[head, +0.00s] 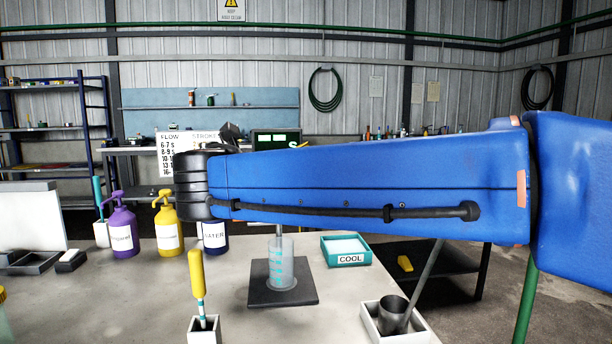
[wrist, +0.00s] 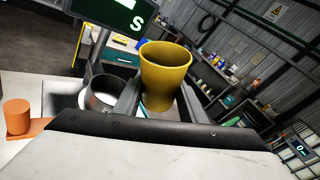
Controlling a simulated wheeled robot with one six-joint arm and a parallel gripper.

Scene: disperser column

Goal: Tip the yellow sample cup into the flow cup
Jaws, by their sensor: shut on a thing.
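The yellow sample cup (wrist: 167,78) is held between the two dark fingers of my gripper (wrist: 160,98) in the wrist view. Its open mouth shows dark inside, and I cannot make out the contents. A grey metal cup (wrist: 103,92) with an open round rim, which looks like the flow cup, is just left of my gripper's left finger. The yellow cup's mouth is not over that rim in this view. In the head view my blue arm crosses the picture and hides the sample cup and the grey cup near my wrist.
A graduated clear cylinder (head: 282,265) stands on a dark plate under my arm. A yellow-handled tool (head: 197,275), a teal COOL tray (head: 346,249) and a metal pot (head: 393,315) are nearby. Purple (head: 121,227) and yellow (head: 167,229) pump bottles stand at left. An orange cylinder (wrist: 17,116) is left.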

